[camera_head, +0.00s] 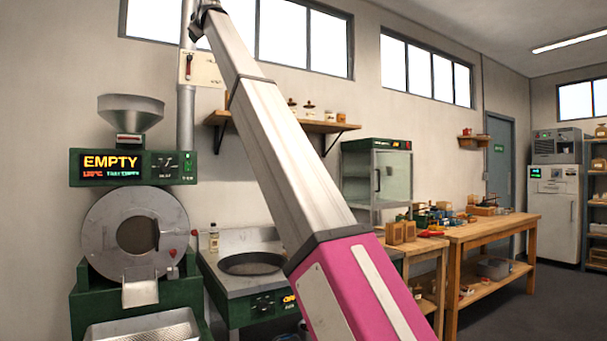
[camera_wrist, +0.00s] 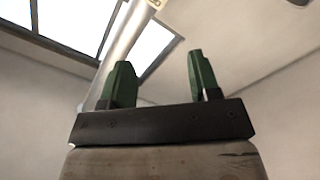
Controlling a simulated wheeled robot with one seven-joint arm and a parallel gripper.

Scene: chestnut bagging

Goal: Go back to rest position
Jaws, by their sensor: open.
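My gripper (camera_wrist: 158,82) shows in the wrist view with its two green fingers spread apart and nothing between them. Behind the fingers are the upper wall, the ceiling and a window. In the head view my arm reaches up and to the left across the middle of the picture, and its upper end is near the top edge. The gripper's fingers cannot be made out clearly there.
A green roaster (camera_head: 135,235) with an "EMPTY" display (camera_head: 110,162) stands at left. A metal pipe (camera_head: 186,115) rises beside it. A counter with a round pan (camera_head: 251,263), a wall shelf (camera_head: 318,126), a glass cabinet (camera_head: 392,178) and a cluttered workbench (camera_head: 497,228) stand further right.

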